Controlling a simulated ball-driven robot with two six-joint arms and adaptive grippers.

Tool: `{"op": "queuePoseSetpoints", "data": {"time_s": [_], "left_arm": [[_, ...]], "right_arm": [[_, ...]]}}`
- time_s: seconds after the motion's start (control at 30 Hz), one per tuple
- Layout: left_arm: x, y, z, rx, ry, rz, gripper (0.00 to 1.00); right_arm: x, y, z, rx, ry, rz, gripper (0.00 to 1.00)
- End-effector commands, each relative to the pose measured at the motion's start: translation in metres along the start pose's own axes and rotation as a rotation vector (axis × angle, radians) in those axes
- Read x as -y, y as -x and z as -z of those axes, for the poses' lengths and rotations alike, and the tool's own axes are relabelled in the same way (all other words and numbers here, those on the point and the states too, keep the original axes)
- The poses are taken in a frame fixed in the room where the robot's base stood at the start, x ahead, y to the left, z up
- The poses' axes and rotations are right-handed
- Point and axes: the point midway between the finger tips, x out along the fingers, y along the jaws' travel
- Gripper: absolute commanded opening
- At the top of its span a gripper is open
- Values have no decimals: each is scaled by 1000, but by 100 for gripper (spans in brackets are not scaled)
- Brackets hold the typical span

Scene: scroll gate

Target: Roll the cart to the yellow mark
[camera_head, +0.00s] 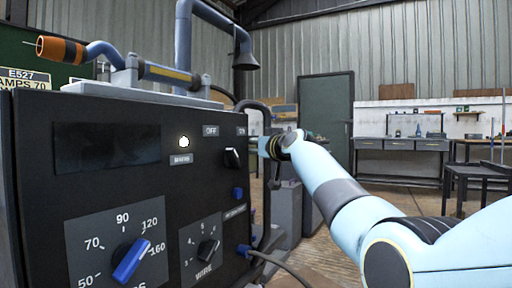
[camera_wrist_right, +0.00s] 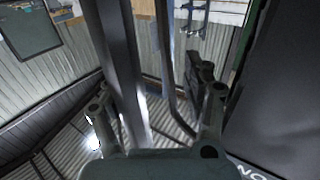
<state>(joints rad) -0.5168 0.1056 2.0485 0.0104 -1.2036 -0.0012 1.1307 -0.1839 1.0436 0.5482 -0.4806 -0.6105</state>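A large black machine with dials (camera_head: 120,195) fills the left of the head view; I cannot tell whether it is the cart or rides on it. A dark curved bar (camera_head: 262,110) rises behind its right edge. My right gripper (camera_head: 277,168) is beside the machine's right side, partly hidden. In the right wrist view its two fingers (camera_wrist_right: 152,100) are spread apart. A dark upright post (camera_wrist_right: 122,75) and a thinner bar (camera_wrist_right: 166,70) show between them; contact is unclear. The yellow mark is not in view. My left gripper is not in view.
A hose (camera_head: 285,264) leaves the machine's lower right. An orange-tipped torch (camera_head: 62,50) lies on top. A green door (camera_head: 325,115), workbenches (camera_head: 405,145) and a dark table (camera_head: 475,172) stand farther back. Some bare floor (camera_head: 335,258) shows in front of them.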

Motion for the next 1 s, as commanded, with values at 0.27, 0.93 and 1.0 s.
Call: {"op": "queuePoseSetpoints", "data": {"time_s": [0.27,0.93,1.0], "left_arm": [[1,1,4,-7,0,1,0],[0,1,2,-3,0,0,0],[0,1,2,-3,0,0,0]], "right_arm": [[1,2,4,-6,1,1,46],[0,106,-1,-1,-1,1,46],[0,112,-1,-1,-2,1,46]]}}
